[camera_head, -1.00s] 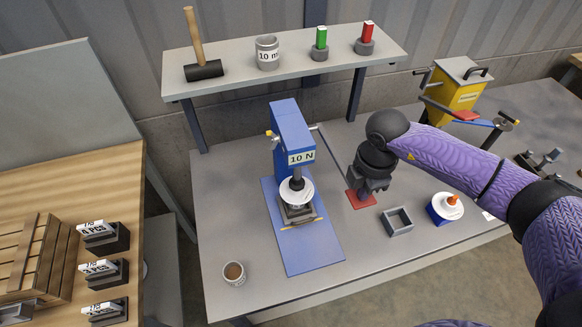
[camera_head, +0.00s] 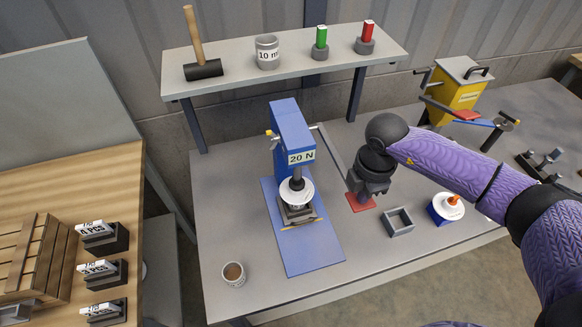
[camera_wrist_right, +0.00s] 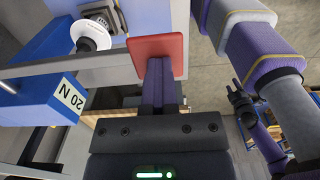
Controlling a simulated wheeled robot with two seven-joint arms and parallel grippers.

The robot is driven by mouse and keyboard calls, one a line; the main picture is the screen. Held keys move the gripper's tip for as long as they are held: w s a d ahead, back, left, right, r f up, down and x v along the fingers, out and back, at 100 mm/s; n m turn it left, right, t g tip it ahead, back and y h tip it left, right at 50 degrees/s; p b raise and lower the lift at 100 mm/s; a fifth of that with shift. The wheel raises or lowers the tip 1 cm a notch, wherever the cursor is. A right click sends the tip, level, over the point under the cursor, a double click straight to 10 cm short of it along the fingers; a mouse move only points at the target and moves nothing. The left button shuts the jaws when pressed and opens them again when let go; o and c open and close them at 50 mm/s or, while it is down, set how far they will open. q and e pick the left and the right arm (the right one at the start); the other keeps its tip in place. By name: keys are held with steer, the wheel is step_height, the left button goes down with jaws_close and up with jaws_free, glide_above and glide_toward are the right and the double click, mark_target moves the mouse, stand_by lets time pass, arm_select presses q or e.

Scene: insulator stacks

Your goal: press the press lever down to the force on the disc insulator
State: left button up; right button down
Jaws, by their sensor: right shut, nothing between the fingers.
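The blue press (camera_head: 291,130) stands on a blue base plate, its display reading 20 N. A white disc insulator (camera_head: 287,194) sits under the ram on a dark fixture; the ram hides its middle. The grey press lever (camera_head: 332,147) slopes from the press head towards my right gripper (camera_head: 361,193). A red pad (camera_head: 363,205) appears at the lever's end, under the shut, empty fingers. In the right wrist view, the fingertips overlap the red pad (camera_wrist_right: 158,43) and seem to touch it. The disc (camera_wrist_right: 92,32) and press head (camera_wrist_right: 40,110) show there at left.
A small grey open box (camera_head: 397,222) and a blue block with a white disc and orange top (camera_head: 447,208) lie right of the gripper. A cup (camera_head: 233,273) stands front left. A shelf (camera_head: 290,68) holding a mallet spans the back; a yellow machine (camera_head: 455,92) stands behind right.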

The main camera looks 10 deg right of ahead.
steer(key=shift+s+f, duration=0.1)
steer(key=shift+f, duration=0.5)
stand_by(0.3)
steer(key=shift+f+b, duration=0.2)
steer(key=shift+b, duration=0.1)
